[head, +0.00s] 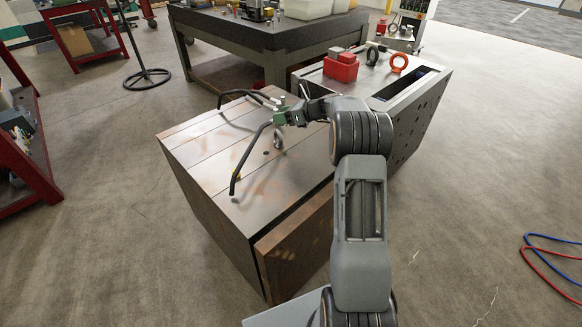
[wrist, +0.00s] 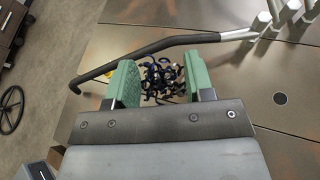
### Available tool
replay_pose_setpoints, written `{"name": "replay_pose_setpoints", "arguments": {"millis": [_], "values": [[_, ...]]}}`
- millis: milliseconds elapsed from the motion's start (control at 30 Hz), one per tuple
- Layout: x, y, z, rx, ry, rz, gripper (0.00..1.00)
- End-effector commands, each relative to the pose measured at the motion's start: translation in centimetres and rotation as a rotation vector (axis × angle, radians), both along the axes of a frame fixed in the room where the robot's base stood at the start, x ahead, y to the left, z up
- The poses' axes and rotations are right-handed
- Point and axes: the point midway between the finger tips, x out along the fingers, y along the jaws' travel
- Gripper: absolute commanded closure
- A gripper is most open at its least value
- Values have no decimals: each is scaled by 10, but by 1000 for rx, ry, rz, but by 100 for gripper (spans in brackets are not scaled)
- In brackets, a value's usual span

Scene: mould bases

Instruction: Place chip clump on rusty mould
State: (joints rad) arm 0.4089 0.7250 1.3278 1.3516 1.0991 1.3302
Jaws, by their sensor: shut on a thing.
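The chip clump (wrist: 162,80) is a tangle of dark and bluish metal curls between the green jaws of my gripper (wrist: 158,84) in the wrist view. My gripper is shut on it. In the head view my gripper (head: 281,118) is above the far part of the rusty mould (head: 215,150), a large block with a grooved, brown-stained top. The clump is not clear in the head view. I cannot tell how high it is above the top or whether it touches it.
Black bent hoses (head: 247,155) with metal fittings stand on the rusty mould close to my gripper. The mould's near left top is mostly clear.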

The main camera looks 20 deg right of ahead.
Motion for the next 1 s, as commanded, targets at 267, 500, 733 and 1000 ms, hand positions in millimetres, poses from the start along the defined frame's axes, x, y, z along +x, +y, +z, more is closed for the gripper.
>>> {"name": "replay_pose_setpoints", "arguments": {"millis": [267, 500, 733, 1000], "values": [[-55, -5, -23, 2, 4, -1, 74], [-102, -11, -59, 4, 4, 0, 74], [-122, -14, -82, 2, 2, 0, 74], [-135, -17, -98, 2, 2, -2, 74]]}}
